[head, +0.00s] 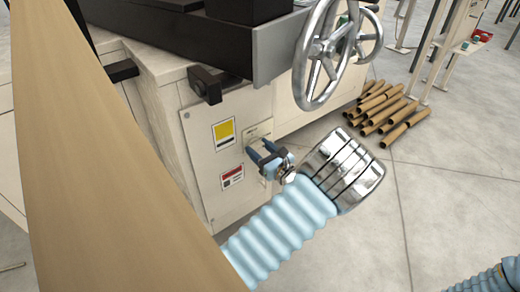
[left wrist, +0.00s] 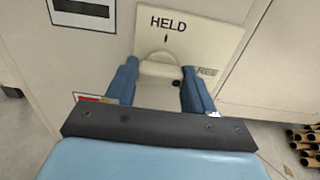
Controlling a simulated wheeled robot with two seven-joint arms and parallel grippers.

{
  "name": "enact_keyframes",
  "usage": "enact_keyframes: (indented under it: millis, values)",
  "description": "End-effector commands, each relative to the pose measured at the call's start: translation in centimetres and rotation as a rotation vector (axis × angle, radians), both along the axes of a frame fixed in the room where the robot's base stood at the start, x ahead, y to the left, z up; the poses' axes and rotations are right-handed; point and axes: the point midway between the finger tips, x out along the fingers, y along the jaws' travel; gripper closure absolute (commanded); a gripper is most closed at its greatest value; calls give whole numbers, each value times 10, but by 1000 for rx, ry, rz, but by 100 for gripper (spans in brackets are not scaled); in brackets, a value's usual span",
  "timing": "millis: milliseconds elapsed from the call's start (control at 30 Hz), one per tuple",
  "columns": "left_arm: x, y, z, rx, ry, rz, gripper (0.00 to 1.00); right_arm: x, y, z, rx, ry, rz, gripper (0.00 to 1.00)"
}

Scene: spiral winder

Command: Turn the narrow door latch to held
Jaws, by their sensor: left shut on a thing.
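The narrow door (head: 205,160) is a pale panel on the front of the machine, with a yellow label and a red-and-white label. A cream latch (left wrist: 160,72) sits on a plate marked HELD at the top, with partly covered lettering starting "RE" at the right. My left gripper (head: 262,158), with blue fingers, is at this plate. In the left wrist view, its fingers (left wrist: 158,88) stand on both sides of the latch and are shut on it. The latch's lower part is hidden, and I cannot tell exactly which mark it points to.
A large tan surface (head: 100,170) fills the left foreground. A metal handwheel (head: 322,50) stands out above and right of the door. A black block (head: 205,85) juts out above it. Several cardboard tubes (head: 385,110) lie on the floor.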

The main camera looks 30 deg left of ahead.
Motion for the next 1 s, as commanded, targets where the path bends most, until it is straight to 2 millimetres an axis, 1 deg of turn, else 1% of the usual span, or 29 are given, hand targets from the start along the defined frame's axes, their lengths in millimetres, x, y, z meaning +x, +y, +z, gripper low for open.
enact_keyframes:
  millis: [267, 467, 767, 1000]
  values:
    - [0, 0, -1, -15, -35, 0, 77, 0, 0, -2, 0, 0, 0, 30]
    - [0, 0, -2, -59, -134, 0, 77, 0, 1, -7, 1, 1, 0, 30]
    - [0, 0, -4, -161, -380, 1, 77, -1, 2, -21, 5, 4, 3, 30]
    - [0, 0, -5, -248, -592, 1, 77, -1, 4, -37, 8, 6, 5, 30]
